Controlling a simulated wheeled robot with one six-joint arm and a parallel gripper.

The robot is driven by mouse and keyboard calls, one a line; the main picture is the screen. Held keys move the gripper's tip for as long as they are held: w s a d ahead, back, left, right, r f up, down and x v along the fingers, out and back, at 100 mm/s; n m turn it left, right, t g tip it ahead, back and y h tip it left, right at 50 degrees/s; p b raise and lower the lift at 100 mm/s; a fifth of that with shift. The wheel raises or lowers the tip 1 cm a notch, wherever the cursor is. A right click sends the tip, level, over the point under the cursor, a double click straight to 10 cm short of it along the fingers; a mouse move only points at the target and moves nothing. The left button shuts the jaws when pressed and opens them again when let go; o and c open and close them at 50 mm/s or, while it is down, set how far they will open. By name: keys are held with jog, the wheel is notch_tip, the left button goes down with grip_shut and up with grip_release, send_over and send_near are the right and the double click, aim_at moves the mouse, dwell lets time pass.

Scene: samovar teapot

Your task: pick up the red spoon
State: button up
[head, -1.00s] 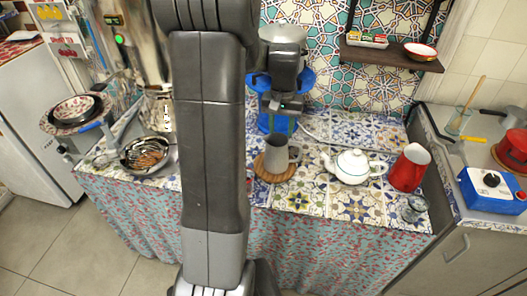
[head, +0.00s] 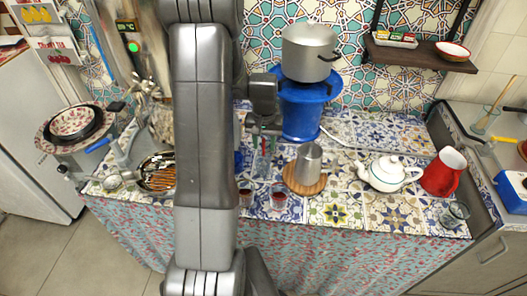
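A clear glass (head: 261,165) stands on the tiled counter just right of my arm. Thin upright handles show at its top, one green and one that looks red (head: 273,145). The red one may be the red spoon, but it is too small to be sure. My gripper (head: 264,132) is above the glass, close to the handle tops. Its fingers are dark and small here, and I cannot tell whether they are open or touch a handle.
Two glasses of red tea (head: 278,197) stand in front. A metal jug (head: 308,166) on a round wooden board, a white teapot (head: 386,174) and a red pitcher (head: 443,173) stand to the right. A blue burner (head: 302,115) with a pot is behind.

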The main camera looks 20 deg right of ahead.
aim_at(263, 159)
jog(key=shift+f, duration=1.6)
jog(key=shift+a, duration=0.1)
grip_shut()
